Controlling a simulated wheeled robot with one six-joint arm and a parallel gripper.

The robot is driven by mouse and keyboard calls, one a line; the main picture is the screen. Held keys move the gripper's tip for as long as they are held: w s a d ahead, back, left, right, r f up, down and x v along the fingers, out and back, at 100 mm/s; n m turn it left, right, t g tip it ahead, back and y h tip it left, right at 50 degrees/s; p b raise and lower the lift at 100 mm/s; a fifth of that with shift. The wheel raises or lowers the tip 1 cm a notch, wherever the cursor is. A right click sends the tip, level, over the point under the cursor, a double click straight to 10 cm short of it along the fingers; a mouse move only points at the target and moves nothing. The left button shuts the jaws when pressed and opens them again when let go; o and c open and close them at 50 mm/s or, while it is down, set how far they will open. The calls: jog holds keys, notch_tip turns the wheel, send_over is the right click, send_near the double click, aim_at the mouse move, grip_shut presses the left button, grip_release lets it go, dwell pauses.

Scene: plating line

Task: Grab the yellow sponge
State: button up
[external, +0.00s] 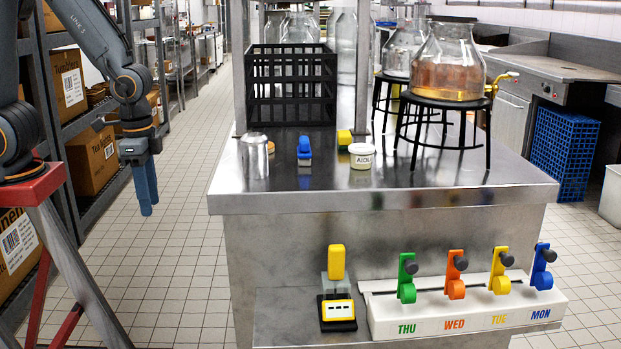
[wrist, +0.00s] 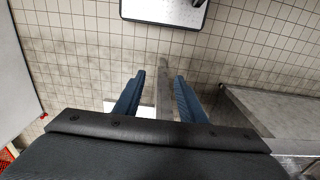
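A small yellow block with a green edge (external: 344,137), which looks like the sponge, lies on the steel counter (external: 300,200) in the external view. It sits behind the white AIOLI jar (external: 362,157), which may hide part of it. My gripper (external: 147,210) hangs over the floor to the left of the counter, fingers pointing down, well apart from the sponge. In the wrist view my gripper (wrist: 159,76) has its two blue fingers spread with nothing between them. The sponge does not show in the wrist view.
A blue-handled item (external: 304,150) and a clear upturned glass (external: 254,155) stand left of the sponge. A black crate (external: 291,85) is behind, and a black stool (external: 443,103) bearing a big jar is at right. The counter's front strip is clear. Shelves with boxes (external: 91,160) stand at left.

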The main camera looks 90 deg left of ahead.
jog(key=shift+o, duration=1.3)
